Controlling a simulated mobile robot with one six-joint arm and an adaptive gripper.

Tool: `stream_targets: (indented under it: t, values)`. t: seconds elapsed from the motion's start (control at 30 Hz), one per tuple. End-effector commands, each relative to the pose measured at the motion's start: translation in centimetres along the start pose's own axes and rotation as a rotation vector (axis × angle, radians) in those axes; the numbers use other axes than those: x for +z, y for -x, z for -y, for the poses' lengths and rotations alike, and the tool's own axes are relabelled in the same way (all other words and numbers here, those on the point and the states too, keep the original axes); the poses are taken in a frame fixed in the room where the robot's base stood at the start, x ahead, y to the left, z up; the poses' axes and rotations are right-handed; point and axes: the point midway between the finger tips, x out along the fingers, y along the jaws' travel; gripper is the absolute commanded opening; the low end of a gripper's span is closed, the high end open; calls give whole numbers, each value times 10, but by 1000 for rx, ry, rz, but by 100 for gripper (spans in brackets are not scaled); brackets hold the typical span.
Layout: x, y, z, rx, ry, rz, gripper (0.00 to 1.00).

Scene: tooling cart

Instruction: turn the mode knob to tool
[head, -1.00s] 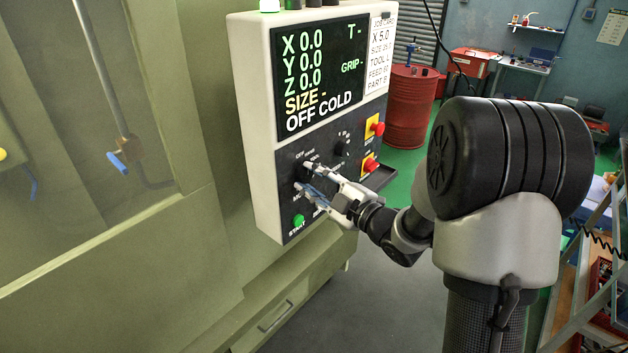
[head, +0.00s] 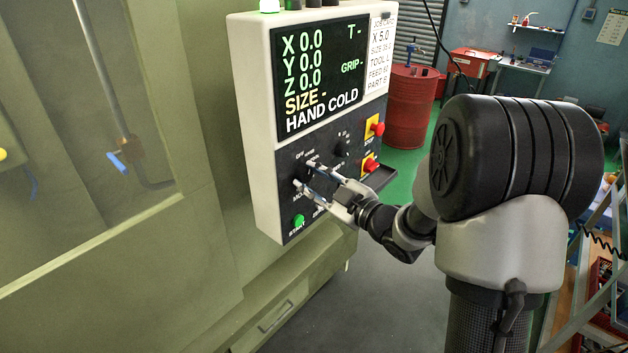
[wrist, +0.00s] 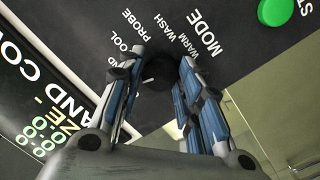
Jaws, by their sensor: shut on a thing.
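The mode knob (wrist: 160,72) is a round black dial on the dark control panel. In the wrist view it sits between my two fingers, with HAND and TOOL partly covered by the left finger, and PROBE, WASH and WARM readable around it. My gripper (wrist: 158,82) is shut on the knob, one finger on each side. In the head view my gripper (head: 303,174) reaches the panel from the right and its fingers mostly hide the knob. The screen (head: 318,75) reads HAND COLD. The knob's pointer is not clear.
The green START button (head: 298,220) is below the knob. A second black knob (head: 342,147) sits up and right of it. A red drum (head: 410,105) stands behind.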

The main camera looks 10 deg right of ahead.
Motion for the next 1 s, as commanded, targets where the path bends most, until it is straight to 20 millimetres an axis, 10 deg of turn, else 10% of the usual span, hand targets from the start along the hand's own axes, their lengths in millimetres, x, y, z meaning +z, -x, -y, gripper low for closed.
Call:
stream_targets:
  t: [1.0]
  values:
    - [-2, 0, -1, -80, -844, 54, 9]
